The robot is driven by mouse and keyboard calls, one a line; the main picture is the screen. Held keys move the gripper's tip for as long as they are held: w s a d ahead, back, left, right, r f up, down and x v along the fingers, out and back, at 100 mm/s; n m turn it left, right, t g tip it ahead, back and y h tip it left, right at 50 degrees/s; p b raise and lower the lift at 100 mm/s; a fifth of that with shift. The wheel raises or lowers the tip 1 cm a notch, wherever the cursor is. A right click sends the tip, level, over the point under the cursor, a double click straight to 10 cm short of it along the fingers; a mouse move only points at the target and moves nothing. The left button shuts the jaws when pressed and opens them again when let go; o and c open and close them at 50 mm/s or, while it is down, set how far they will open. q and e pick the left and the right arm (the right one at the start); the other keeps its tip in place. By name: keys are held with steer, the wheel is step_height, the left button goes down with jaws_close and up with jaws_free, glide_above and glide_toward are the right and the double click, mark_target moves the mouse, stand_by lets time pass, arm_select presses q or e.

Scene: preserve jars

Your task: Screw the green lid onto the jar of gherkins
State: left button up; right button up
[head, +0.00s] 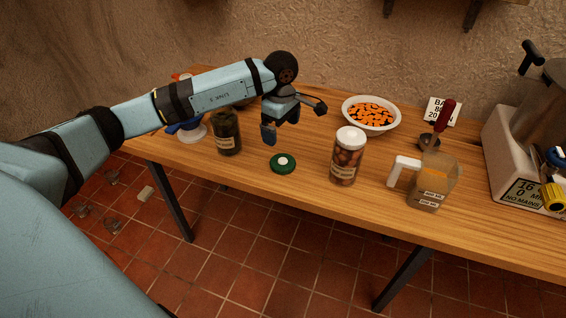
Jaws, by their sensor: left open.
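The green lid (283,163), with a pale centre, lies on the wooden table, in front of my left gripper. The dark green jar (228,135), which looks like the jar of gherkins, stands upright to the left of the lid. Its top is partly hidden by my arm, so I cannot see its mouth clearly. My left gripper (281,131) is open and empty, above the table just behind the lid and to the right of the jar. My right gripper is out of view.
A white-lidded jar (347,156) stands right of the lid, with a measuring jug (434,184) farther right. A bowl of orange slices (371,115) is behind. A red-handled tool (445,117) and a machine (513,150) occupy the right. The table (310,207) is clear near its front edge.

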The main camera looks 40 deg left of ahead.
arm_select(q)
glide_above(282, 161)
step_height(282, 161, down, 7)
steer(key=shift+a+r, duration=0.1)
steer(key=shift+r, duration=0.05)
steer(key=shift+f+p, duration=0.65)
steer(key=shift+f, duration=1.95)
steer(key=c, duration=0.9)
